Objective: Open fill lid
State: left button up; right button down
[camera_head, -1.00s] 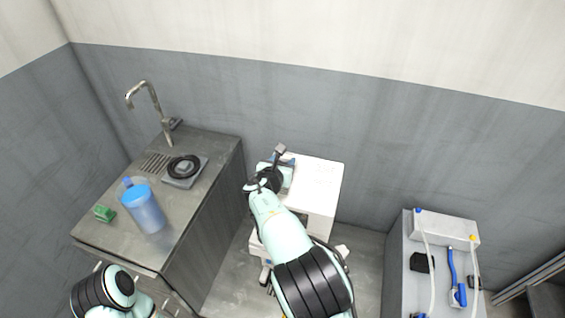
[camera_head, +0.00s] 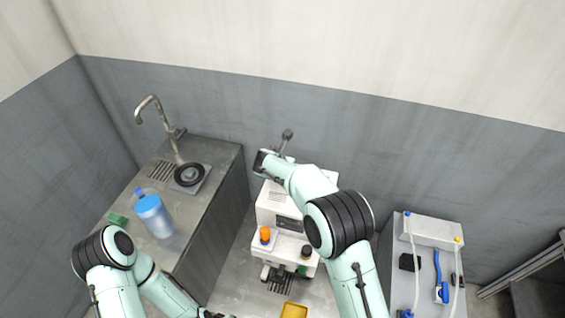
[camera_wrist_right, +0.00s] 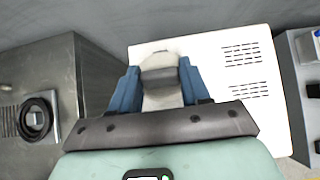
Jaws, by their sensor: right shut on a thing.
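The white machine (camera_head: 270,205) stands on the floor in the middle of the head view. A grey stem with a knob (camera_head: 287,134) rises at its back edge; I cannot tell whether this is the fill lid or its handle. My right arm reaches over the machine and hides much of its top. In the right wrist view, my right gripper (camera_wrist_right: 158,85) has its two blue fingers shut on a pale grey piece with a darker band (camera_wrist_right: 160,77), taken as the fill lid's handle. How far the lid stands open is hidden.
Left is a grey counter (camera_head: 215,160) with a tap (camera_head: 152,105), black ring (camera_head: 188,174), blue-topped water container (camera_head: 155,215) and green block (camera_head: 117,219). Right is a grey cabinet (camera_head: 430,230) with hoses and a blue tool. A yellow tray (camera_head: 294,311) lies low in front.

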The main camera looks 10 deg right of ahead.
jog(key=shift+w+d+r+g+y, duration=0.1)
jog(key=shift+w+r+g+y, duration=0.15)
jog(key=shift+g, duration=0.25)
jog(key=shift+w+d+r+g+y, duration=0.1)
jog(key=shift+w+g+y, duration=0.05)
jog(key=shift+w+g, duration=0.3)
jog(key=shift+r, duration=0.1)
jog(key=c, duration=0.5)
grip_release()
jog(key=v, duration=1.3)
jog(key=shift+r, duration=0.25)
